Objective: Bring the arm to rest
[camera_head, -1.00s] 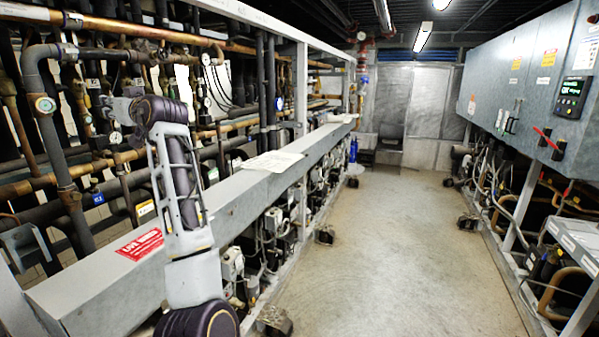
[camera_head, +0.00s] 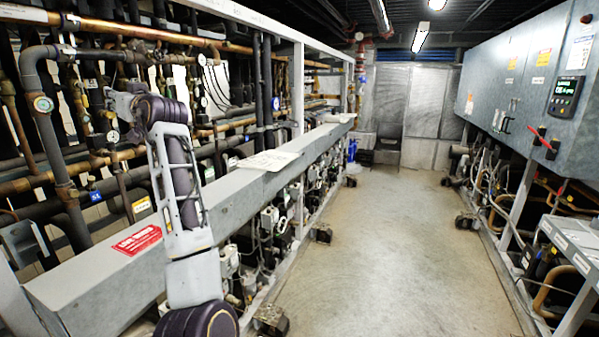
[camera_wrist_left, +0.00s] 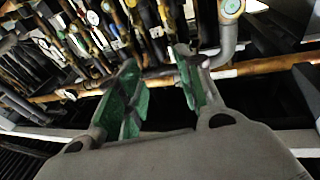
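My left arm (camera_head: 180,190) rises from the bottom of the head view in front of the rack, bent at a dark purple joint. Its far end points left toward the pipes, where the gripper is small and hard to make out. In the left wrist view my left gripper (camera_wrist_left: 157,62) has its two green-padded fingers apart, with nothing between them. Pipes and gauges show beyond the fingertips, and I cannot tell how far off they are. My right gripper is in neither view.
A long grey beam (camera_head: 200,216) with a red label (camera_head: 137,240) runs beside my arm. Copper pipes (camera_head: 130,30) and gauges stand behind it. A grey control cabinet (camera_head: 520,85) hangs on the right. The concrete aisle floor (camera_head: 390,250) is largely clear.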

